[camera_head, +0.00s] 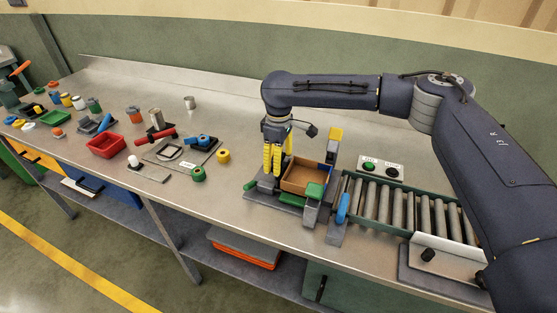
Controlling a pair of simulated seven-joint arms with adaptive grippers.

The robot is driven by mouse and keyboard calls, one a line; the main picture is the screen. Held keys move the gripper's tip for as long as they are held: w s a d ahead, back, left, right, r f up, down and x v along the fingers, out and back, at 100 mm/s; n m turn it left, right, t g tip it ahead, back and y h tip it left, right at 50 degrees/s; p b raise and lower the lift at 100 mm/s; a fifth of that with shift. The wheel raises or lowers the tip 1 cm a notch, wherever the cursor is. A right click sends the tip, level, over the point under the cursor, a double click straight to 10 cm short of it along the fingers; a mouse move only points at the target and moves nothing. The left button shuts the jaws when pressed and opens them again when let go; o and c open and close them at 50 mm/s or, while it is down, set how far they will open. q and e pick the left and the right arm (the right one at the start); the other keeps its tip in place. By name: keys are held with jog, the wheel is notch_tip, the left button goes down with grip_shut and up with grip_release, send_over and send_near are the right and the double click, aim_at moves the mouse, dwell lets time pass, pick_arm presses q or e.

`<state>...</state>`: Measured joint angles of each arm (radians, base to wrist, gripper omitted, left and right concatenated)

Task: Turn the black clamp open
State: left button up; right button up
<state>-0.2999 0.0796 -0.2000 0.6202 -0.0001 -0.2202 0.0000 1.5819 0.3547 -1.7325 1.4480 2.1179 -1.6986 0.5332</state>
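A small black knob-like part (428,255) stands on a pale plate at the front end of the roller conveyor, and it may be the black clamp; its turned position is too small to tell. My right gripper (272,170) has yellow fingers pointing down, close together, at the left side of a brown open box (302,179). It is well to the left of the black part. Whether the fingers touch anything or how far they are parted cannot be made out. My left gripper is not in view.
The box sits in a grey fixture with green, yellow and blue blocks (316,192). Rollers (396,203) lie right of it, with a two-button box (380,168) behind. A red tray (106,146) and several small parts cover the bench's left.

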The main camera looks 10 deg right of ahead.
dwell(0.5)
jog(key=o, duration=1.3)
jog(key=shift+r, duration=6.05)
